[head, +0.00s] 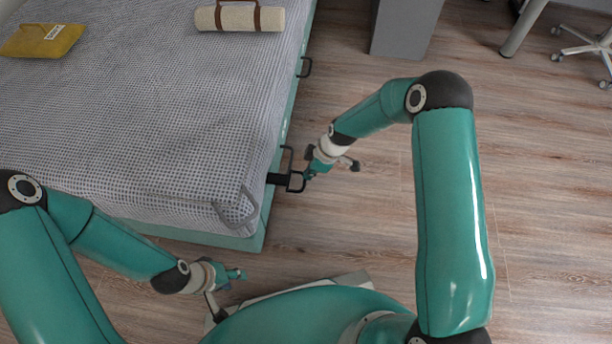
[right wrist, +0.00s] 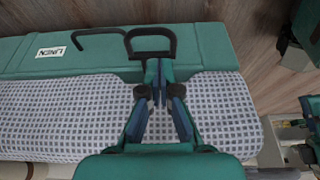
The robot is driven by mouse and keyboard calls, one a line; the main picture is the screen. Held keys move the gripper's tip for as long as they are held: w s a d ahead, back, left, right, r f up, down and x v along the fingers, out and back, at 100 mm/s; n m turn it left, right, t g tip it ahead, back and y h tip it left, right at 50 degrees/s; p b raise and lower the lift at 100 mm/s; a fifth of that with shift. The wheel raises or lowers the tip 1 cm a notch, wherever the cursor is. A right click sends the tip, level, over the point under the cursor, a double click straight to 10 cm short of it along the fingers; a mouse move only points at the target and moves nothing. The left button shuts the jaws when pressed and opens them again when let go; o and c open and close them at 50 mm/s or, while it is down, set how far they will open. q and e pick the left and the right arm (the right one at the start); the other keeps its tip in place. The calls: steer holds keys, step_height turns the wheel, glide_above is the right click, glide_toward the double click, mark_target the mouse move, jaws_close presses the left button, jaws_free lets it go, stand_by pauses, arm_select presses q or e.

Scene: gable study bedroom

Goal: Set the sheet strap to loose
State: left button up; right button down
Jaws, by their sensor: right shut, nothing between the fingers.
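The bed has a grey checked sheet (head: 150,110) over a green base. A black loop handle on a short dark piece (head: 278,179) sticks out from the bed's right side near its front corner; I take it to be the sheet strap. In the right wrist view the loop (right wrist: 152,33) stands out over the green side. My right gripper (head: 308,175) is beside the loop. Its fingertips (right wrist: 157,78) are shut together just short of it, with nothing held; I cannot tell if they touch it. My left gripper (head: 238,274) is in front of the bed, away from the strap; its fingers are too small to read.
A thin black handle (right wrist: 95,34) and a LINEN label (right wrist: 54,51) are on the bed's green side, next to the loop. A second handle (head: 305,67) is further back. A rolled beige mat (head: 239,18) and yellow cushion (head: 42,40) lie on the bed.

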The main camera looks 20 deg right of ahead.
steer(key=v, duration=0.2)
steer(key=shift+r+p, duration=0.3)
steer(key=shift+r, duration=0.05)
